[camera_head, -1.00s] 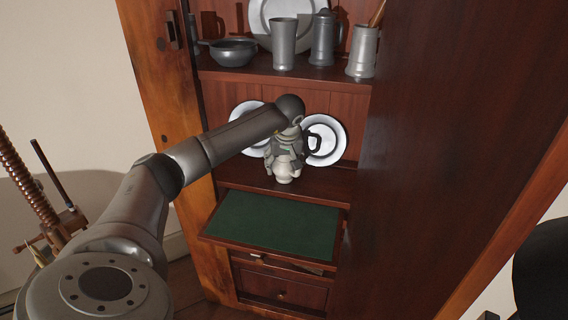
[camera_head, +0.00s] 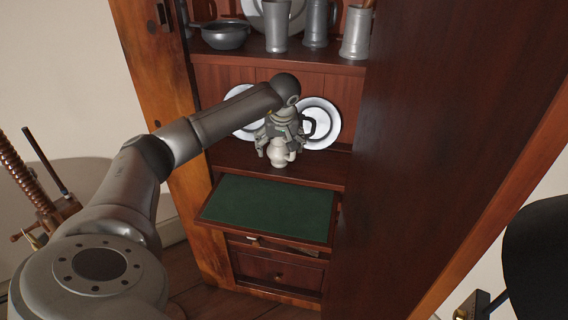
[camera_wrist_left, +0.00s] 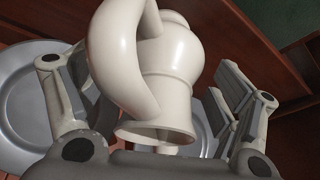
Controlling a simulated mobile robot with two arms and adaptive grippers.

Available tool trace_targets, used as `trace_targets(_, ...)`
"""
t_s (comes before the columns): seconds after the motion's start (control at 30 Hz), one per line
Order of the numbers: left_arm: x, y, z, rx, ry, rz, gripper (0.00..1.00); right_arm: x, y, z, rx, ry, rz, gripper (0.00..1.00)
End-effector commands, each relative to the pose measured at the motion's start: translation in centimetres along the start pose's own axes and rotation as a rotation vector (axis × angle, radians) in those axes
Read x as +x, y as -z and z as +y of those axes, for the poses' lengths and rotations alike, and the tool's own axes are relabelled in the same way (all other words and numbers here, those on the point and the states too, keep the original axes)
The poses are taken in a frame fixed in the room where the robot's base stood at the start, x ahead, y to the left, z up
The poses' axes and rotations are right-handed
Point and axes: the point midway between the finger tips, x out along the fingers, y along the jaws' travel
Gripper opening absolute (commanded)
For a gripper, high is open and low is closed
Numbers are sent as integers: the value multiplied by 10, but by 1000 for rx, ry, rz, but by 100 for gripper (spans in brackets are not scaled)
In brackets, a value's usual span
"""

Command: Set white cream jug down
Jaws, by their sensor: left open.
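The white cream jug (camera_head: 279,156) stands upright on the lower shelf (camera_head: 315,172) of the cabinet. In the left wrist view the jug (camera_wrist_left: 175,55) fills the middle, its rim nearest the camera and its handle on the left side. My left gripper (camera_head: 280,150) is above and around the jug, its fingers open. In the left wrist view the left gripper (camera_wrist_left: 150,85) has a finger on each side of the jug, with gaps showing. The jug's base is hard to see there. My right gripper is not in view.
Two pale plates lean behind the gripper, the right one (camera_head: 333,121) close to it. A green-topped pull-out board (camera_head: 265,205) juts out below the shelf. The upper shelf holds a pewter bowl (camera_head: 226,36) and mugs (camera_head: 276,28). A dark cabinet side stands at the right.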

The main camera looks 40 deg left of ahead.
Motion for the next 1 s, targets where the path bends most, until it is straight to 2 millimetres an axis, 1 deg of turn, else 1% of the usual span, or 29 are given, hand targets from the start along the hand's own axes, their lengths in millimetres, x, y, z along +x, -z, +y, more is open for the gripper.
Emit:
trace_targets(0.03, -1, -8, 0, 6, 2, -2, 86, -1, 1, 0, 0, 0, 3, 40)
trace_targets(0.27, -16, -42, 0, 5, 2, -1, 86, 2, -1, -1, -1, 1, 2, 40)
trace_targets(0.4, -25, -64, 0, 6, 1, -3, 86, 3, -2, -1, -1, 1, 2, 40)
trace_targets(0.6, -36, -91, 0, 4, 1, -3, 86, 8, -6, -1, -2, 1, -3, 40)
trace_targets(0.8, -41, -104, 0, 3, 3, -3, 86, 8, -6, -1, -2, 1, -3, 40)
trace_targets(1.0, -42, -106, -1, 1, 3, -3, 86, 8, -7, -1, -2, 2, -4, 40)
